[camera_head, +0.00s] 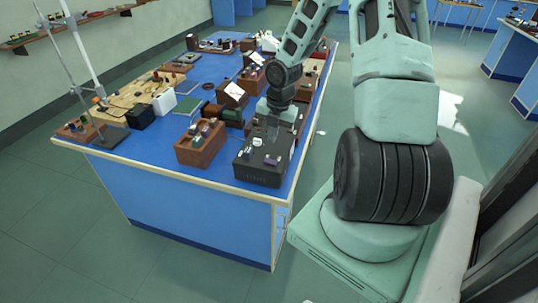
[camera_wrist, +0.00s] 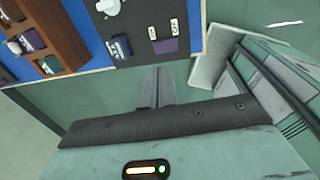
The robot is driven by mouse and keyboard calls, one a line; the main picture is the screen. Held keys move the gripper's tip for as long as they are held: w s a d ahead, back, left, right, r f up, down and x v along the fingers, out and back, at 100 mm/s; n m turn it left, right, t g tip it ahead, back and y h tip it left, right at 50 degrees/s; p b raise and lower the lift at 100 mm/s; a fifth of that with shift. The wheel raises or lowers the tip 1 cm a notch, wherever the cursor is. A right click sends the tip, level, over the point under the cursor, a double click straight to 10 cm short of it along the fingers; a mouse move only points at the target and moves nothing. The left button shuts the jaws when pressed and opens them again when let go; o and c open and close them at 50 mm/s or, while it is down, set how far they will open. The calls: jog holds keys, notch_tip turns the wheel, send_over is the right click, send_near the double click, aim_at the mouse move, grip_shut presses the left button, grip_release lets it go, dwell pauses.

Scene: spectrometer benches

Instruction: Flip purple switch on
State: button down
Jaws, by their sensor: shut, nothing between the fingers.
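A black box (camera_head: 258,177) stands near the front right corner of the blue bench, and it fills the top middle of the wrist view (camera_wrist: 140,62). On its top are a purple switch (camera_head: 272,161), a dark blue switch (camera_head: 249,155) and a white knob (camera_head: 257,142). In the wrist view the purple switch (camera_wrist: 166,46) lies just beyond my fingertips, right of the dark blue switch (camera_wrist: 120,47). Small white labels sit by the purple switch. My gripper (camera_head: 272,137) is shut and empty, pointing down above the box. Contact with the switch cannot be told.
A brown wooden box (camera_head: 202,147) with coloured switches stands left of the black box, and also shows in the wrist view (camera_wrist: 68,38). A retort stand (camera_head: 108,136) and a dark block (camera_head: 140,117) are farther left. More instruments crowd the bench behind. The bench's front edge (camera_head: 180,171) is close.

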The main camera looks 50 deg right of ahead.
aim_at(273, 162)
jog(key=f, duration=0.5)
jog(key=w+f, duration=0.1)
jog(key=f, duration=0.2)
jog(key=shift+a+f, duration=0.1)
jog(key=shift+a, duration=0.15)
jog(key=shift+w+a+f+g, duration=0.15)
jog(key=shift+w+f+g, duration=0.05)
jog(key=shift+f+g, duration=0.1)
jog(key=shift+s, duration=0.15)
jog(key=shift+f, duration=0.1)
jog(key=shift+s+d+p, duration=0.35)
jog(key=shift+s+p, duration=0.1)
jog(key=shift+s, duration=0.45)
